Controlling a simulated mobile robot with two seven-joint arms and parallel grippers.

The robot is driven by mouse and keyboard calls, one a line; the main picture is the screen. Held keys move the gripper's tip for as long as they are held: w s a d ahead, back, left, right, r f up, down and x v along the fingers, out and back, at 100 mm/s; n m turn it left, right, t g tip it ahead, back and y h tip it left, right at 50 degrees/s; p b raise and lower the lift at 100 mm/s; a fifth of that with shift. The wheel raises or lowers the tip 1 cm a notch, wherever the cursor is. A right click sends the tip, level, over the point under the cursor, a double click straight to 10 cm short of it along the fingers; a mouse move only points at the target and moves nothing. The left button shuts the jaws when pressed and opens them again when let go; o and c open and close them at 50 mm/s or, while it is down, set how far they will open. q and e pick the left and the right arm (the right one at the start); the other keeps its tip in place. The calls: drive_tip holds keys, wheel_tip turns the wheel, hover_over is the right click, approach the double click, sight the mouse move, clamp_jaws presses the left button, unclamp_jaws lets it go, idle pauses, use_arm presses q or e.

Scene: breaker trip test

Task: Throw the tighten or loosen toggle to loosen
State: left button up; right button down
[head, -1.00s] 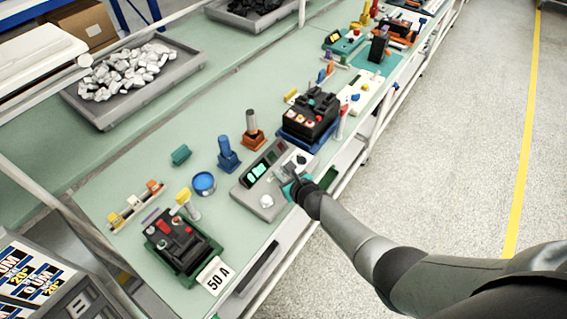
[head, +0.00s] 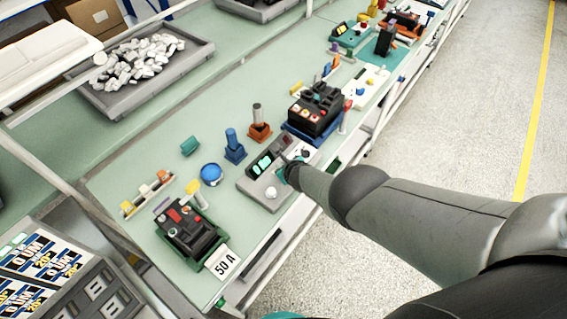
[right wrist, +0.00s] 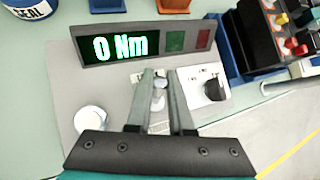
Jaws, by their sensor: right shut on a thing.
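The grey torque tester (head: 256,187) sits near the front edge of the green bench, and it also shows in the right wrist view (right wrist: 75,85). Its display (right wrist: 120,44) reads 0 Nm. A small silver toggle (right wrist: 159,84) stands on its panel below the display, with a printed white plate around it. My right gripper (right wrist: 160,76) is over the panel, its two fingers closed on the toggle from either side. In the head view my forearm and wrist largely hide the right gripper (head: 287,170). The toggle's exact tilt cannot be told. My left gripper is not in view.
A black knob (right wrist: 215,89) lies right of the fingers and a white round button (right wrist: 91,120) to the left. A black breaker on a blue base (head: 314,112) stands beyond the tester. Another breaker (head: 187,230) and a 50 A card (head: 223,263) stand nearer.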

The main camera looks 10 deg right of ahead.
drive_tip(key=shift+s+a+f, duration=0.15)
drive_tip(key=shift+s+a, duration=0.05)
drive_tip(key=c, duration=0.8)
unclamp_jaws()
drive_tip(key=shift+w, duration=0.1)
drive_tip(key=shift+d, duration=0.15)
drive_tip(key=shift+w+r, duration=0.1)
drive_tip(key=shift+r, duration=0.1)
